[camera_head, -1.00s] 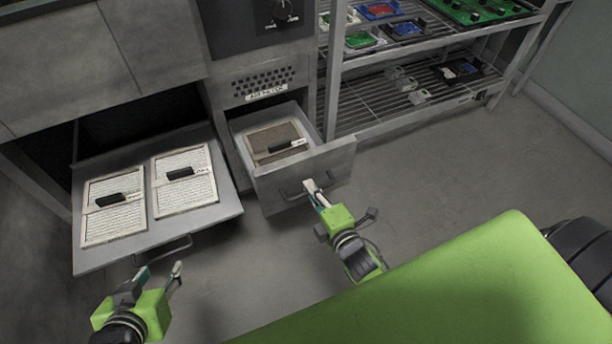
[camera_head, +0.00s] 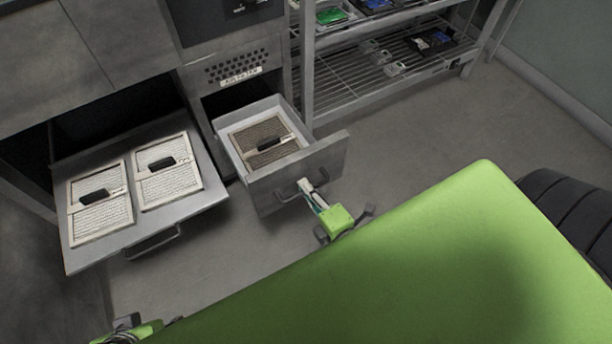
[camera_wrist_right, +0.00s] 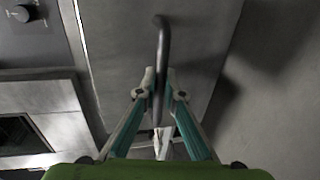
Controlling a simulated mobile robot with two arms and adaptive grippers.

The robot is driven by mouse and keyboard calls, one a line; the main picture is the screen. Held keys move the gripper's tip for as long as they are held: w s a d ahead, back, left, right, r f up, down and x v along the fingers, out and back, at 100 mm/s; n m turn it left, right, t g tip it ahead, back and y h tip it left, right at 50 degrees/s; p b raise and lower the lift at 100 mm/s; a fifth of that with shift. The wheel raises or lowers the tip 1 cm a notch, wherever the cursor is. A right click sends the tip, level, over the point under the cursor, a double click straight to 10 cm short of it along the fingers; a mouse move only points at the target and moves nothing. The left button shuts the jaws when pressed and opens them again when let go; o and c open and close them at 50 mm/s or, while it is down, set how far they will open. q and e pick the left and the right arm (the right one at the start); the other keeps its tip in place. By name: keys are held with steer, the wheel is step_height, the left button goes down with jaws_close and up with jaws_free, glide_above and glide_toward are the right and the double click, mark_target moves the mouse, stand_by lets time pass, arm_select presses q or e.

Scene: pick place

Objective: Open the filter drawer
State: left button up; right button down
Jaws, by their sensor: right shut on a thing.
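The filter drawer (camera_head: 262,196) is pulled out from the cabinet under the "air filter" label. A framed filter (camera_head: 264,140) with a dark handle lies inside it. My right gripper (camera_head: 309,189) is at the drawer's front and shut on the bar handle (camera_head: 287,193). In the right wrist view the handle (camera_wrist_right: 162,60) runs between the fingertips (camera_wrist_right: 159,88). My left gripper is mostly cut off at the bottom left, and only a green part of it (camera_head: 130,333) shows; its fingers cannot be made out.
A wide drawer or tray (camera_head: 145,226) to the left is pulled out and holds two white filters (camera_head: 100,203). A wire shelf (camera_head: 350,85) with small items stands at the back right. Grey floor is clear to the right of the drawer.

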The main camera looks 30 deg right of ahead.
steer(key=c, duration=2.1)
jaws_free()
steer(key=shift+c, duration=0.2)
steer(key=v, duration=1.2)
